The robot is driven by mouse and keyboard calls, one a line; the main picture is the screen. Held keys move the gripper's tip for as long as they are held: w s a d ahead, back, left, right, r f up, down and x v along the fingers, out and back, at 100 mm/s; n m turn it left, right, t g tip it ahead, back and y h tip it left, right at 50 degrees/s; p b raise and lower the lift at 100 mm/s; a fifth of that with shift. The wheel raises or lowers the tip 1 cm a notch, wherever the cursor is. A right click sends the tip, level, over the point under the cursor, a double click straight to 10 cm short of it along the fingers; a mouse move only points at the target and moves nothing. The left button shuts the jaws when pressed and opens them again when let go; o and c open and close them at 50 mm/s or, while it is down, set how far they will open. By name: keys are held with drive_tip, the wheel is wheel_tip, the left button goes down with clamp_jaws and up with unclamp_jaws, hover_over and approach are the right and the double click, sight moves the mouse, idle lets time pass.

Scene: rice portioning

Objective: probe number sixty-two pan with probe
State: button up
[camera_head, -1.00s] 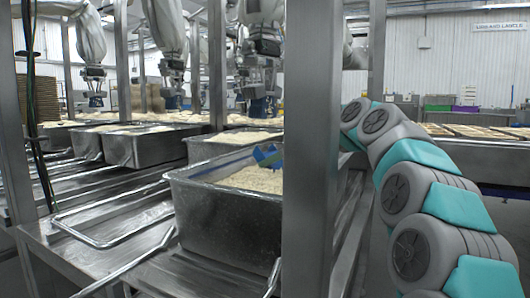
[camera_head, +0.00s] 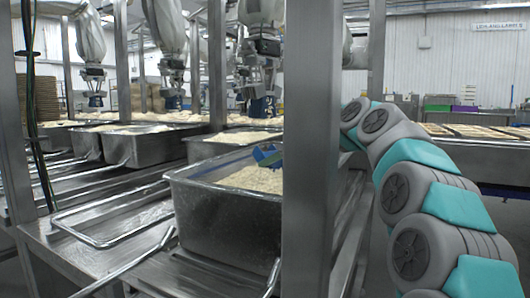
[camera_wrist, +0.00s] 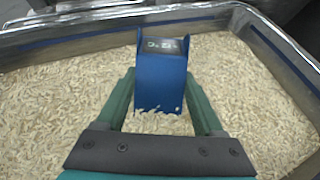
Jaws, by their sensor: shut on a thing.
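The pan (camera_head: 224,218) is a deep metal tray of rice at the front of the rack in the head view. Its rim (camera_wrist: 105,14) and blue inner line show in the wrist view. No number is readable on it. The blue probe (camera_wrist: 160,90) has a small dark display on top, whose text I cannot read surely. My gripper (camera_wrist: 160,80) is shut on the probe, a teal finger on each side. Grains touch the probe's near lower edge; any tip below is hidden. In the head view the blue probe (camera_head: 267,155) shows over the rice, and the post hides my gripper.
A steel post (camera_head: 310,150) stands between my arm and the pan's right part. More rice pans (camera_head: 145,148) stand behind on the rack. A wire frame (camera_head: 110,240) lies left of the pan. Other robot arms (camera_head: 165,30) hang above the back pans.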

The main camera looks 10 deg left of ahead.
idle(0.5)
wheel_tip(320, 180, up, 9)
drive_tip(key=p, duration=1.1)
drive_tip(key=shift+f, duration=0.1)
drive_tip(key=shift+r, duration=2.65)
